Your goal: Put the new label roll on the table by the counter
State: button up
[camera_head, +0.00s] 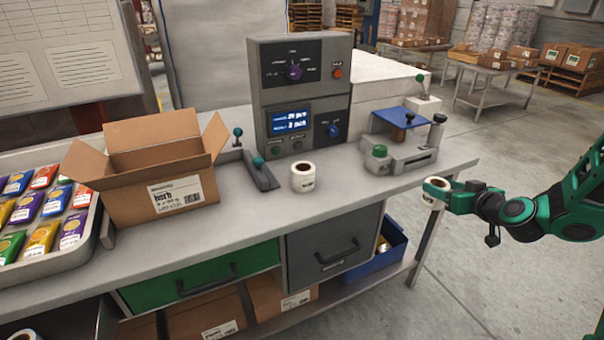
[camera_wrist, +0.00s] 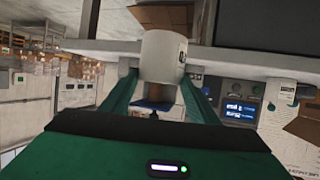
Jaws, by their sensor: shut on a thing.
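My gripper (camera_head: 436,194) is shut on a white label roll (camera_head: 437,184) with a brown core, off the right end of the table (camera_head: 345,209). The held roll (camera_wrist: 163,53) also shows in the wrist view between the green fingers of my gripper (camera_wrist: 163,80). In the head view the roll is apart from the tabletop, over the floor side. A second white label roll (camera_head: 303,179) stands upright on the table in front of the grey counter (camera_head: 297,92), which has a lit blue display. Which roll is new I cannot tell.
An open carton (camera_head: 160,180) and a tray of coloured packets (camera_head: 92,228) stand on the left. A small device with a blue plate (camera_head: 400,120) stands at the back right.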

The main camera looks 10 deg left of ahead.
jog(key=shift+w+d, duration=0.1)
jog(key=shift+w, duration=0.15)
jog(key=shift+w+d, duration=0.15)
jog(key=shift+d, duration=0.1)
jog(key=shift+a, duration=0.15)
